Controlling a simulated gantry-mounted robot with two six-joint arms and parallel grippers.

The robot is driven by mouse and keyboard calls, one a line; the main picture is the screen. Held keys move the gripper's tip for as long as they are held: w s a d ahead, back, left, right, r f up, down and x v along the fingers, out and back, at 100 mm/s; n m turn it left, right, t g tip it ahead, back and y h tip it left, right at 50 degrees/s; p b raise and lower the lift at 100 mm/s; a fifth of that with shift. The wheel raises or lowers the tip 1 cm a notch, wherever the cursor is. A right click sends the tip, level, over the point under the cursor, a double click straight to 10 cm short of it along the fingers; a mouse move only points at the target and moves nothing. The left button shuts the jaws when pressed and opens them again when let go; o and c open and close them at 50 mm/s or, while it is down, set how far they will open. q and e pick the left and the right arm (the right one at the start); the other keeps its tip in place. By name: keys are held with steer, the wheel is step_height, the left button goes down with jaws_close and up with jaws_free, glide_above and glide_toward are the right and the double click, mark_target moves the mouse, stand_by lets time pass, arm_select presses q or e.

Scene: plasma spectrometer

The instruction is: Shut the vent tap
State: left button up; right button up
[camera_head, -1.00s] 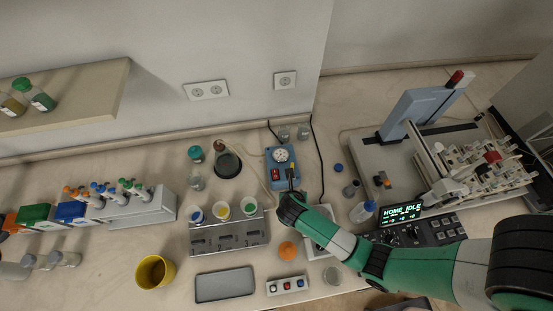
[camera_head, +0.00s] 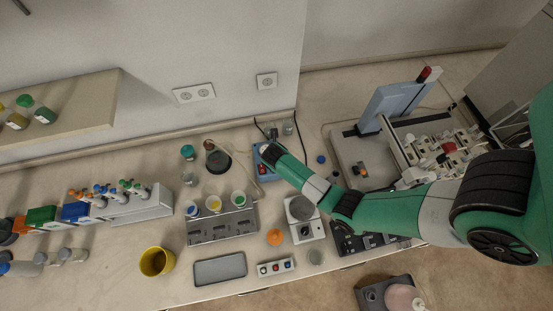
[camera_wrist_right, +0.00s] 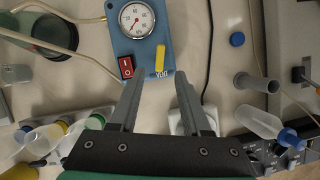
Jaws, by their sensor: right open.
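The vent tap is a yellow lever (camera_wrist_right: 160,58) above the word VENT, on the front right of a blue box (camera_wrist_right: 133,45) with a round gauge. The lever points roughly away from my gripper, along the box's side. My right gripper (camera_wrist_right: 160,82) is open and empty, its two fingers just short of the lever, one to each side of its line. I cannot tell their height above it. In the head view my right arm (camera_head: 290,168) covers much of the blue box (camera_head: 259,168) and hides the tap. My left gripper is not in view.
A red switch (camera_wrist_right: 126,67) sits left of the tap on the box. A hose (camera_wrist_right: 60,17) runs left from the box; a black cable passes on its right. A flask (camera_head: 217,160), a cup rack (camera_head: 222,226) and a grey instrument (camera_head: 365,160) stand around.

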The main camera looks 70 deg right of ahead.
steer(key=b+x, duration=0.1)
steer(key=x, duration=0.5)
steer(key=shift+d+f+b, duration=0.1)
steer(key=shift+f+b, duration=0.1)
steer(key=shift+b, duration=0.15)
steer(key=shift+c, duration=0.3)
jaws_close()
